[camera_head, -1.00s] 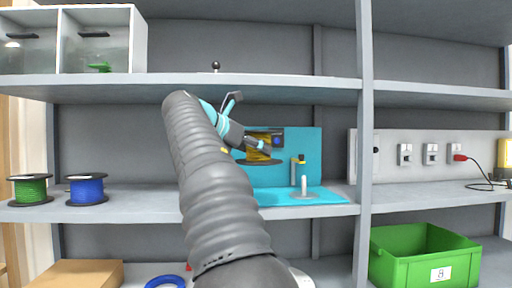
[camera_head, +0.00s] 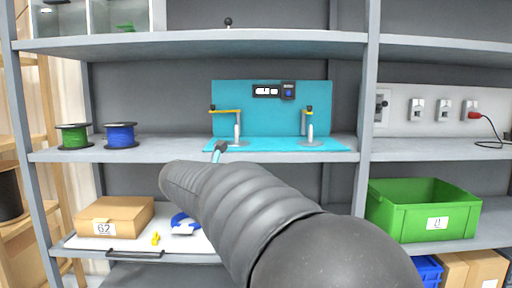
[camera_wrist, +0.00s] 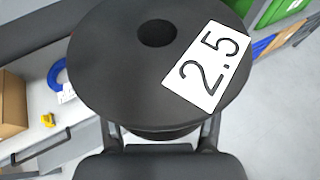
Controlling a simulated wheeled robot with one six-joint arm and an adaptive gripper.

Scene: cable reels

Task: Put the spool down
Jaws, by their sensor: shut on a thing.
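A spool (camera_wrist: 105,65) with a black flange, a dark centre hole and a white "2.5" label fills much of the wrist view. My gripper (camera_wrist: 160,133) is shut on it, with one finger on each side below the flange. The wound cable is hidden under the flange. In the head view my arm hides the spool and most of the gripper. A green spool (camera_head: 74,137) and a blue spool (camera_head: 121,136) lie on the middle shelf at left. The turquoise stand (camera_head: 270,118) holds two upright posts with no spool between them.
Below the middle shelf, a white drawer tray (camera_head: 80,243) holds a cardboard box (camera_head: 114,216), a blue ring (camera_head: 181,221) and a small yellow thing (camera_head: 155,239). A green crate (camera_head: 424,210) stands at right. The middle shelf (camera_head: 175,148) is bare between the blue spool and the stand.

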